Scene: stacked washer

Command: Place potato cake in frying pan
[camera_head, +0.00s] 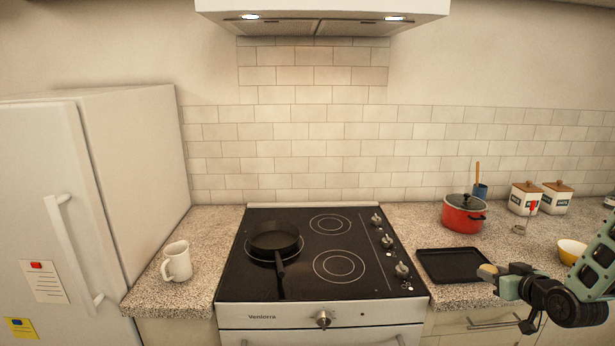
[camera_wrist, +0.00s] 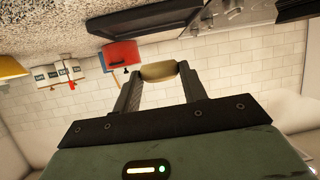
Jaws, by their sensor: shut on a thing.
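A black frying pan (camera_head: 274,239) sits on the left burner of the stove, with its handle pointing toward the front. My gripper (camera_head: 492,271) is at the right, over the front edge of the right counter, beside the black tray and well to the right of the pan. It is shut on a tan potato cake (camera_head: 487,271). The wrist view also shows the potato cake (camera_wrist: 158,71) between the two fingertips. The pan is not clearly made out in the wrist view.
The stove (camera_head: 330,290) has free burners right of the pan. A black tray (camera_head: 453,265) lies on the right counter, with a red pot (camera_head: 462,216) behind it and a yellow bowl (camera_head: 571,251) at the right. A white mug (camera_head: 178,262) stands left of the stove.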

